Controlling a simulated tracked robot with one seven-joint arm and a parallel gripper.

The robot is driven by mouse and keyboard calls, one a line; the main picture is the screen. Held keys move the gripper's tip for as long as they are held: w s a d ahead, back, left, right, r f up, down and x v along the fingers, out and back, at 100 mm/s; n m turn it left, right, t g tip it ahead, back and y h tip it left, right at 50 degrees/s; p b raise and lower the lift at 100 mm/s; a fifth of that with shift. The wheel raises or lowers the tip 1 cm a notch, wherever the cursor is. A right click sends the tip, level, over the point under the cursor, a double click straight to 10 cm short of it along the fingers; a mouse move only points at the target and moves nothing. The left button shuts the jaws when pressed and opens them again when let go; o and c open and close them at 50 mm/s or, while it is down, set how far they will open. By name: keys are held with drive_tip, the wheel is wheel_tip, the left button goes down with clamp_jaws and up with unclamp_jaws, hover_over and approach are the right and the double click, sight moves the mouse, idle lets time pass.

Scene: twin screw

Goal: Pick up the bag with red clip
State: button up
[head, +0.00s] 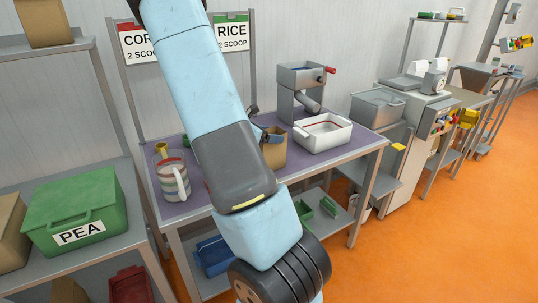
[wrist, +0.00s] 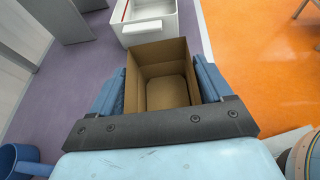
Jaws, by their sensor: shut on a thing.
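My gripper (wrist: 160,76) is shut on an open-topped brown box (wrist: 163,52), with one blue finger on each side of it. The box looks empty inside. In the head view the brown box (head: 275,153) is over the purple table top, partly hidden behind my arm. A white tray (head: 322,144) stands to its right, with a thin red line inside its rim. The tray also shows just beyond the box in the wrist view (wrist: 146,27). I cannot tell whether the red line is a clip, and no bag with a red clip shows clearly.
A grey machine with a red handle (head: 302,88) stands behind the tray. A green PEA bin (head: 82,212) is on the left shelf. Orange floor (head: 440,220) lies open on the right.

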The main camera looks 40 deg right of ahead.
drive_tip(key=shift+c, duration=0.8)
drive_tip(key=shift+r, duration=0.5)
drive_tip(key=s+a+r, duration=0.1)
drive_tip(key=r, duration=0.1)
drive_tip(key=s+a+r, duration=0.1)
drive_tip(key=a+r, duration=0.1)
drive_tip(key=r, duration=0.1)
drive_tip(key=s+a+r, duration=0.1)
drive_tip(key=r, duration=0.2)
drive_tip(key=shift+a+r, duration=0.15)
drive_tip(key=s+a+r, duration=0.3)
drive_tip(key=s+a, duration=0.2)
drive_tip(key=a, duration=0.2)
drive_tip(key=shift+a+r, duration=0.15)
drive_tip(key=shift+r, duration=0.2)
